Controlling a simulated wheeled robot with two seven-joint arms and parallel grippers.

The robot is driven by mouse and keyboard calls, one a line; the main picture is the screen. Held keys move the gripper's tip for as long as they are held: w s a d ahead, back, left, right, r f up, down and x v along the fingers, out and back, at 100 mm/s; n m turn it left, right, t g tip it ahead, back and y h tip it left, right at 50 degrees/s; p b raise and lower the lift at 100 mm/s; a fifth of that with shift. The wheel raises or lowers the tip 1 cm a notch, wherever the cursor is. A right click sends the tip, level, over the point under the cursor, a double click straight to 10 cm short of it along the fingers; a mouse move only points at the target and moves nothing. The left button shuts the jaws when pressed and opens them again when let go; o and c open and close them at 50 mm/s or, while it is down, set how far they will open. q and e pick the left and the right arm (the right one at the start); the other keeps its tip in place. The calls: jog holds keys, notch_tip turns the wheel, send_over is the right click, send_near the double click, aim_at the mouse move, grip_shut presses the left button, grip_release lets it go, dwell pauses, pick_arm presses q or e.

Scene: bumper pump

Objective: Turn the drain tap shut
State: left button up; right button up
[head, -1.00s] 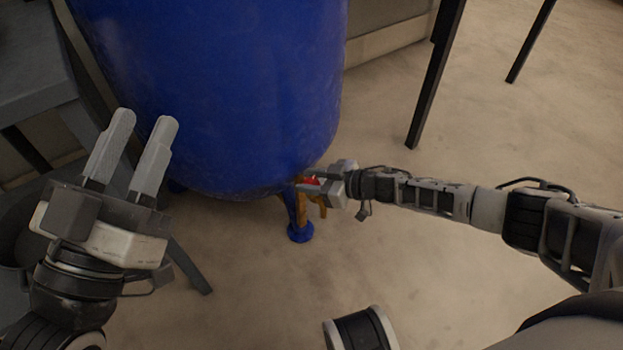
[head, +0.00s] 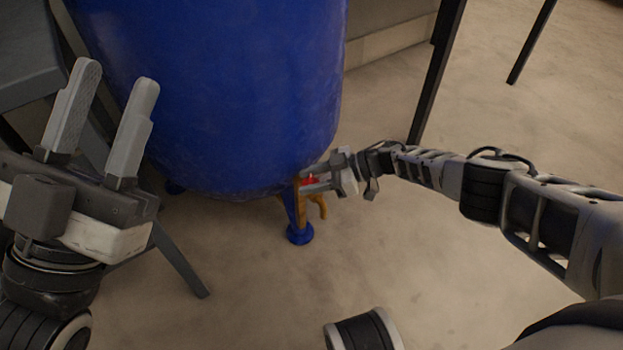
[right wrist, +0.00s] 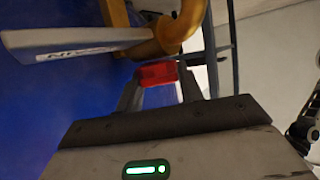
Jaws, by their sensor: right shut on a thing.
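The brass drain tap (head: 320,206) sits low at the front of the blue tank (head: 230,90), beside a blue foot. Its red handle (head: 309,181) shows between the fingers of my right gripper (head: 307,180), which is shut on it. In the right wrist view the red handle (right wrist: 158,73) lies between the two fingertips, below the brass pipe (right wrist: 182,28). A pale flat bar with lettering (right wrist: 75,43) crosses at the upper left there; I cannot tell what it joins. My left gripper (head: 116,78) is open and empty, left of the tank.
A blue foot (head: 299,236) stands on the floor (head: 420,240) below the tap. A grey table or stand (head: 25,60) is at the left, with a leg near the tank. Dark posts (head: 437,70) rise at the back right.

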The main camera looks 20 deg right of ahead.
jog(key=o, duration=1)
jog(key=shift+d+r, duration=0.1)
jog(key=shift+d, duration=0.05)
pick_arm(q)
notch_tip(320, 180, down, 7)
jog(key=w+n+g+y+p, duration=0.1)
jog(key=n+y+p, duration=0.3)
jog(key=n+y, duration=0.2)
jog(key=shift+w+n+y, duration=0.3)
jog(key=shift+n, duration=0.9)
pick_arm(e)
jog(key=v, duration=1.5)
jog(key=shift+d, duration=0.3)
pick_arm(q)
jog(key=shift+r, duration=0.1)
pick_arm(e)
jog(key=shift+s+r, duration=0.1)
